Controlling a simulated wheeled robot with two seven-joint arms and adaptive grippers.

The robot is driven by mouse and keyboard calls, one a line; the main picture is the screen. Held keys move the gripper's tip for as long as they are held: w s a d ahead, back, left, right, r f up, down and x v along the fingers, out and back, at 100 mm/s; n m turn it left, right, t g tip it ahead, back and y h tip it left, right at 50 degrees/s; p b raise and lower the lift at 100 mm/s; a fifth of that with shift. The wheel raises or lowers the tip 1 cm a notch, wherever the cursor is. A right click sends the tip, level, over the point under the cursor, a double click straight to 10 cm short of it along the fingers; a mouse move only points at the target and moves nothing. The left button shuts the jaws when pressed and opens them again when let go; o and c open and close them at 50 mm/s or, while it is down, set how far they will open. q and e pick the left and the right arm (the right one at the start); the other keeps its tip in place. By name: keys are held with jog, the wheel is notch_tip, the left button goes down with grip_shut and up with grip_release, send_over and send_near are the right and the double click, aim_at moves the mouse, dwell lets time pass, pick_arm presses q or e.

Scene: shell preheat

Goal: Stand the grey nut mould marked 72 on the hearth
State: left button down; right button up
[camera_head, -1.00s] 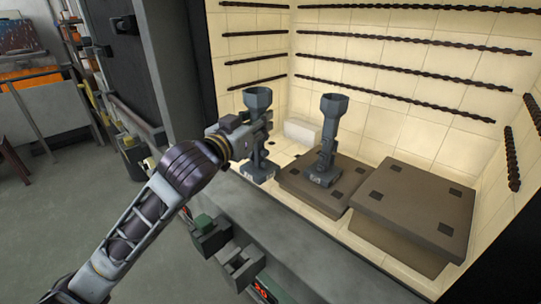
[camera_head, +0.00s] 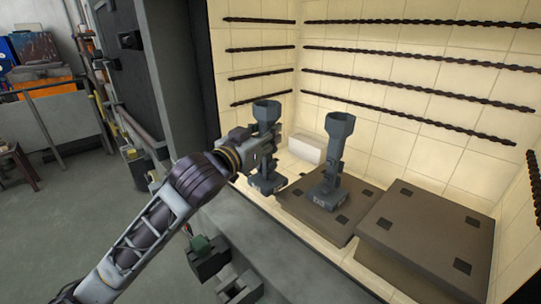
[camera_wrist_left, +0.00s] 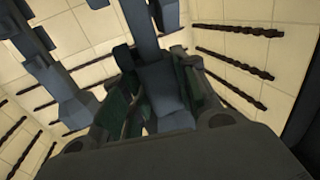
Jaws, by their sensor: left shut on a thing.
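My left gripper (camera_head: 262,150) is shut on the middle of a tall grey mould (camera_head: 267,111) with a cup-shaped top and a block foot. It is held upright at the left of the kiln opening. In the left wrist view the held mould (camera_wrist_left: 165,90) sits between the fingers. Whether its foot touches the surface below, I cannot tell. A second, similar grey mould (camera_head: 338,130) stands upright on the left brown slab (camera_head: 293,205), to the right of the held one. Both feet bear small pale labels that are too small to read. My right gripper is out of view.
A thicker brown slab (camera_head: 425,235) with dark square patches lies to the right, bare on top. A white brick (camera_head: 307,148) lies behind the moulds. Dark twisted rods (camera_head: 400,95) line the tiled walls. A grey ledge (camera_head: 290,265) runs along the front.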

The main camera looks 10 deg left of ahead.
pick_arm(q)
jog(key=shift+w+a+r, duration=0.1)
jog(key=shift+w+a, duration=0.05)
jog(key=shift+w, duration=0.2)
jog(key=w+a+f+p, duration=0.1)
jog(key=w+a, duration=0.1)
jog(key=w, duration=0.6)
jog(key=w+a+f+p, duration=0.1)
jog(key=w+a+f, duration=0.1)
jog(key=w, duration=0.7)
jog(key=shift+w+a+p, duration=0.3)
jog(key=shift+a+p, duration=0.1)
jog(key=shift+a, duration=0.35)
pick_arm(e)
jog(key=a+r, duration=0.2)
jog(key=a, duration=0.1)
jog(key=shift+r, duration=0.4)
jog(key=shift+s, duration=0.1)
